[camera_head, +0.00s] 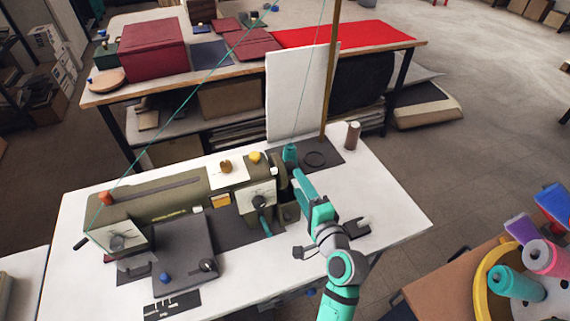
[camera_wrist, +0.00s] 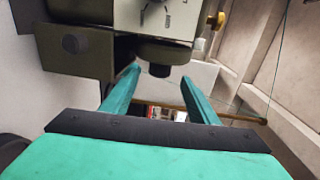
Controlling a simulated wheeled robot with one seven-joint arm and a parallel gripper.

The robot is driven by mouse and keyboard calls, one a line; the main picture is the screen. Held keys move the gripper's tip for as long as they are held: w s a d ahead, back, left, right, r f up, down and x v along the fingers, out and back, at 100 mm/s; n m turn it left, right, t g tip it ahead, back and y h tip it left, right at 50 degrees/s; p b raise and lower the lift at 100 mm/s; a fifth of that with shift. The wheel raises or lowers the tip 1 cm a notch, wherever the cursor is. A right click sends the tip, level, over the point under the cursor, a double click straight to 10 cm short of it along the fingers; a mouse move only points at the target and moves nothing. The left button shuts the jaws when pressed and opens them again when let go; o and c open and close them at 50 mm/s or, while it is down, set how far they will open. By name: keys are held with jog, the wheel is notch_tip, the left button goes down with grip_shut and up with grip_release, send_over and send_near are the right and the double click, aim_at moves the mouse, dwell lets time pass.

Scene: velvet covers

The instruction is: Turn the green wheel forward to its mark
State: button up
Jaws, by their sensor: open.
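The olive-green sewing machine (camera_head: 180,198) stands on the white table. At its right end is a dark greenish wheel (camera_head: 282,178), partly hidden by my arm. In the wrist view a dark round wheel with a central hub (camera_wrist: 165,52) sits under the machine's body, just beyond my fingertips. My gripper (camera_head: 281,192) is at the machine's right end. In the wrist view my gripper (camera_wrist: 160,76) is open, one teal finger on each side of the hub. I see no clear contact with the wheel. I cannot make out a mark on it.
A teal thread spool (camera_head: 290,155) stands behind the wheel, and a brown spool (camera_head: 352,135) at the back right. A white panel (camera_head: 296,95) and a wooden post (camera_head: 331,75) rise behind.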

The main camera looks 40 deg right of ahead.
aim_at(290, 168)
jog(key=x, duration=0.8)
jog(key=shift+w+d, duration=0.15)
jog(key=shift+w, duration=0.25)
jog(key=c, duration=1)
